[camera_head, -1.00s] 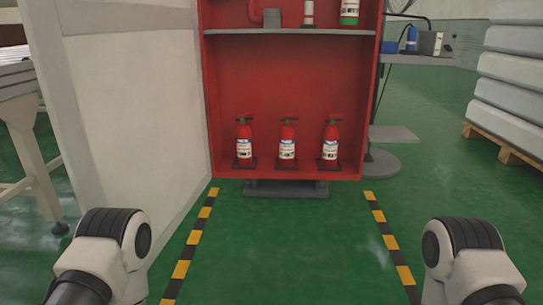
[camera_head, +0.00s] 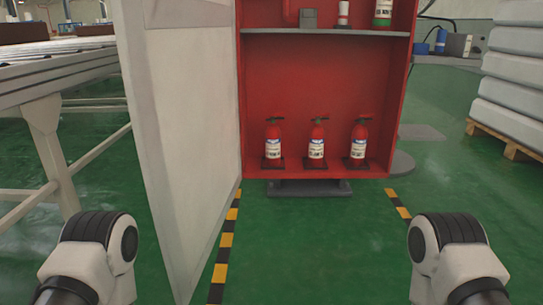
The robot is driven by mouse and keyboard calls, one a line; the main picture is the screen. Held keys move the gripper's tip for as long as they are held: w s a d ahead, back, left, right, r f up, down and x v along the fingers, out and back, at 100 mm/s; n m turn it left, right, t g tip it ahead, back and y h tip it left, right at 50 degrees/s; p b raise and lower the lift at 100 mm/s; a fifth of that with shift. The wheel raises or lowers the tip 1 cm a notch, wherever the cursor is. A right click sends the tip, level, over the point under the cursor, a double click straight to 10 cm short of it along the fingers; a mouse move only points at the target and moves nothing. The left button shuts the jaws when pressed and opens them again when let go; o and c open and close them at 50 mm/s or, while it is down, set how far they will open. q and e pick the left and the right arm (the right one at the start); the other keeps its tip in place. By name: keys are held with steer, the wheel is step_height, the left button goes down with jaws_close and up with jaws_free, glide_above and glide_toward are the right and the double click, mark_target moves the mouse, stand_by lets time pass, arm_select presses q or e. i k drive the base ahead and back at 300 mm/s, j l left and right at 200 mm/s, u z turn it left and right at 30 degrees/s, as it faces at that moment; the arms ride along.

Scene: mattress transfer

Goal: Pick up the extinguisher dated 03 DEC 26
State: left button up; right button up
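Three red fire extinguishers stand upright in a row on the floor of the open red cabinet: the left one (camera_head: 273,143), the middle one (camera_head: 317,143) and the right one (camera_head: 359,142). Each has a white and blue label facing me. The dates on the labels are too small to read. Each stands on a dark base plate. My two arms show at the lower left and lower right, well short of the cabinet. Both grippers are outside the picture.
The red cabinet (camera_head: 325,85) has a grey shelf (camera_head: 325,33) with items above the extinguishers. Its white door (camera_head: 180,130) stands open at left. A conveyor-like table (camera_head: 60,80) is further left. Stacked mattresses (camera_head: 515,95) sit on a pallet at right. Green floor in front is clear.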

mark_target(357, 153)
steer(key=l, duration=2)
